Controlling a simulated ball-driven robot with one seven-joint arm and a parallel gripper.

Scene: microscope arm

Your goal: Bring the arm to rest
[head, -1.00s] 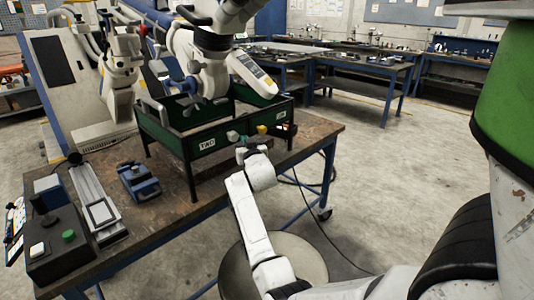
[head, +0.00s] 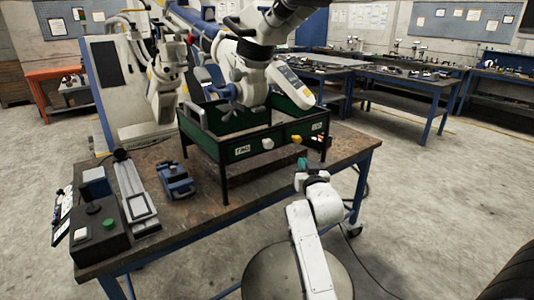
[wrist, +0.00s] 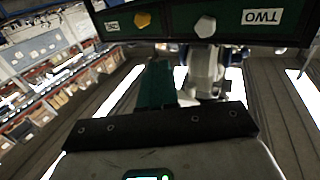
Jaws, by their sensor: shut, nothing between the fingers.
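My arm (head: 314,250) reaches up from the lower middle of the head view. My gripper (head: 303,163) is at its end, with teal fingers and a dark body. It is shut and empty. It hangs in front of the table's front edge, just below the knobs of the green frame. In the wrist view the teal finger part (wrist: 155,85) points toward the frame, which shows upside down at the top. The gripper looks apart from the frame, but the exact gap cannot be told.
The green frame (head: 233,171) stands on the worktable (head: 192,218), with a white knob (head: 267,143) and a yellow knob (head: 297,139) on its front. A microscope (head: 257,50) rises above it. A black control box (head: 97,235) and blue vise (head: 175,182) are at left. Open floor lies right.

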